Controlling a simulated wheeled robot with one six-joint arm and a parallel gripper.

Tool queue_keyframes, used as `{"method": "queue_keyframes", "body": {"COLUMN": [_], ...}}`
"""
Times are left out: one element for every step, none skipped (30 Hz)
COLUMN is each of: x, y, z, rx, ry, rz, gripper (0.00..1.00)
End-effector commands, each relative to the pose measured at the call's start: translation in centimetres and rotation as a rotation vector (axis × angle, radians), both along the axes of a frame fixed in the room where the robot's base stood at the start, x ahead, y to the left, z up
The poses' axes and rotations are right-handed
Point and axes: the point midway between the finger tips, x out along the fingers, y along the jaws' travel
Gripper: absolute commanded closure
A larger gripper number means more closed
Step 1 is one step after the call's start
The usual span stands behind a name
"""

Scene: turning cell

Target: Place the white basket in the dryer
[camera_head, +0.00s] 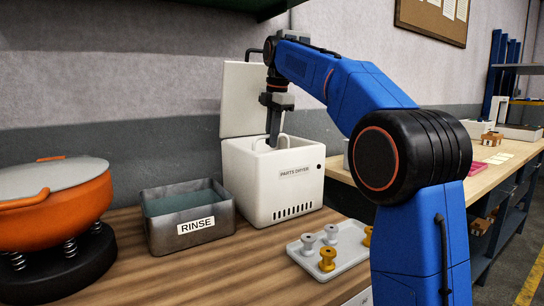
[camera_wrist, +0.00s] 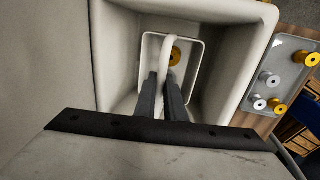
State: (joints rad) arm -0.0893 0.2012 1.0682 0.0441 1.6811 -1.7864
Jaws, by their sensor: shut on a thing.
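The parts dryer (camera_head: 275,190) is a white box with its lid (camera_head: 248,98) standing open at the back. My gripper (camera_head: 274,140) points straight down into the dryer's opening. In the wrist view my gripper (camera_wrist: 162,98) is shut on the handle of the white basket (camera_wrist: 201,70). The basket is a small square tub inside the dryer's opening, with a gold part (camera_wrist: 176,56) in it. Its handle (camera_head: 270,141) shows just above the dryer's rim in the head view. I cannot tell whether the basket touches the dryer's floor.
A metal rinse tank (camera_head: 190,226) with liquid stands left of the dryer. An orange bowl machine (camera_head: 56,205) is at far left. A white tray (camera_head: 334,262) with several gold and grey spools lies at the dryer's front right. Bare wood is in front of the tank.

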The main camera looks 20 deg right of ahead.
Motion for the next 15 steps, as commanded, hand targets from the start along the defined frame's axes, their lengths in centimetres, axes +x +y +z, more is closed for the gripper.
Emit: {"method": "queue_keyframes", "body": {"x": [-0.1,0.0,0.0,0.0,0.0,0.0,0.0,-0.1,-0.1,-0.1,-0.1,-0.1,-0.1,0.0,0.0], "y": [0.0,0.0,0.0,0.0,0.0,0.0,0.0,0.0,0.0,0.0,0.0,0.0,0.0,0.0,0.0], "z": [-0.4,-0.7,-0.9,-1.0,-1.3,-1.7,-2.1,-2.5,-3.0,-3.4,-3.8,-4.1,-4.4,-4.5,-4.7], "rx": [0.0,0.0,0.0,0.0,0.0,0.0,0.0,0.0,-0.001,0.0,0.0,0.0,0.0,0.0,0.0], "ry": [0.0,0.0,0.0,-0.001,0.0,0.001,0.001,0.001,0.002,0.001,0.0,0.0,0.0,0.0,-0.001], "rz": [0.0,0.0,0.0,0.0,0.0,0.0,0.0,0.0,0.0,0.0,0.0,0.0,0.0,0.0,0.0], "gripper": [1.0,1.0,1.0,1.0,1.0,1.0,1.0,1.0,1.0,1.0,1.0,1.0,1.0,1.0,1.0]}}
